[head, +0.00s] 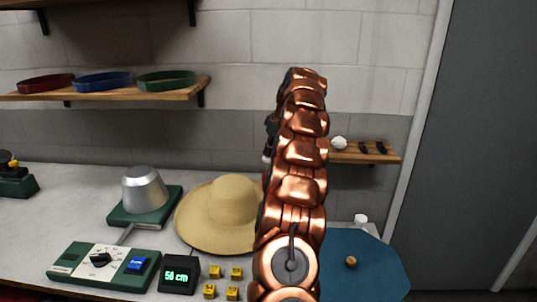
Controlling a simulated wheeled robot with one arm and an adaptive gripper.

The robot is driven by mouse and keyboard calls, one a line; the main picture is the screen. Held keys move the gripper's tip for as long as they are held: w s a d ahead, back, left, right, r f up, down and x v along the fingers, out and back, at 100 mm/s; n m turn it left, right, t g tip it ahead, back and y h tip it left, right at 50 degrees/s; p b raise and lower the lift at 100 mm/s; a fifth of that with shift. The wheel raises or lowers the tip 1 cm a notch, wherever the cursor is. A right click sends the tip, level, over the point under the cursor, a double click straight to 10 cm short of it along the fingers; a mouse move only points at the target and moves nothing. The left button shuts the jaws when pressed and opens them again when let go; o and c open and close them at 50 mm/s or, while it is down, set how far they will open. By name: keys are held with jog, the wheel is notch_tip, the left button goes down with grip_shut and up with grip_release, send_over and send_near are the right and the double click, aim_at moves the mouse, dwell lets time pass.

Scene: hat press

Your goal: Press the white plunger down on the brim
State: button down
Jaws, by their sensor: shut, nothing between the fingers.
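A straw hat (216,235) with a wide brim lies crown up on the table, its right side hidden by my copper arm. A small white knob-like piece (361,219) stands at the back of a teal board (380,275) to the right of my arm; it may be the white plunger, but I cannot tell. My gripper (268,150) is mostly hidden behind my arm. Only a dark part of it shows, above and behind the hat's right side, apart from the white piece. It is shut and empty.
Left of the hat are a metal cone on a green base (146,190), a control box (103,266) and a display reading 56 cm (180,274). Several yellow blocks (214,271) lie in front. A small shelf (370,154) holds a white round item (339,143).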

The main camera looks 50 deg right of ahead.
notch_tip(320, 180, up, 8)
jog(key=p, duration=0.5)
jog(key=shift+f, duration=0.25)
jog(key=shift+a, duration=0.1)
dwell(0.5)
